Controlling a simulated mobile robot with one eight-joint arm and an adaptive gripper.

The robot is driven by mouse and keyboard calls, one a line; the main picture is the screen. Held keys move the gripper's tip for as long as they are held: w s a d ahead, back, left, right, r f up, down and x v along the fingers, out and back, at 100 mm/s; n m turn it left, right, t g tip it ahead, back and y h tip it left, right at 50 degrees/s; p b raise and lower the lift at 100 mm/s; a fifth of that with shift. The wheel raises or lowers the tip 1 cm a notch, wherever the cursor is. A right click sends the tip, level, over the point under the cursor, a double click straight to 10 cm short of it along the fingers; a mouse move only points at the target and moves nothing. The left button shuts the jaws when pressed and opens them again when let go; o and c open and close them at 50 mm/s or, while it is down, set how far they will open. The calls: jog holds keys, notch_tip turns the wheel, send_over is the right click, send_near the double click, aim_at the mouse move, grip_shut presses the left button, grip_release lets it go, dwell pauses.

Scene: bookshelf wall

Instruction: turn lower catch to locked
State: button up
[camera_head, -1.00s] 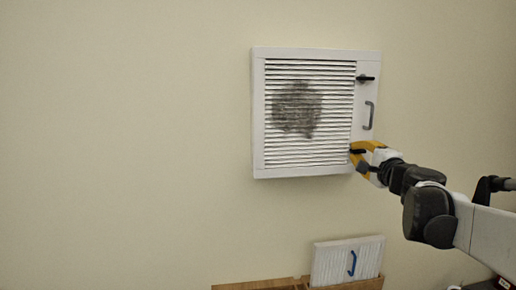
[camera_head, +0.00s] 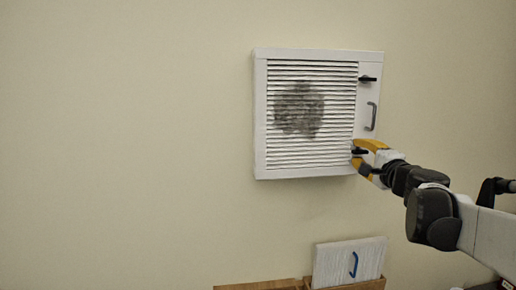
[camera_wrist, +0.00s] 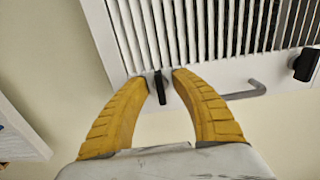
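The lower catch (camera_head: 360,152) is a small black lever at the lower right of a white louvred panel (camera_head: 259,120) on the wall. In the head view it points roughly sideways. In the wrist view the lower catch (camera_wrist: 159,88) stands between the two yellow fingertips of my gripper (camera_wrist: 160,78). A gap shows on each side of it, so my gripper is open around the catch. In the head view my gripper (camera_head: 360,157) reaches the panel from the right. Whether a finger touches the panel face cannot be told.
A similar black upper catch (camera_head: 367,79) and a grey pull handle (camera_head: 372,116) sit above on the same panel edge. The wall to the left is clear.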

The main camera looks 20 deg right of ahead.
jog(key=v, duration=0.7)
jog(key=shift+s+a, duration=0.1)
jog(key=shift+s, duration=0.05)
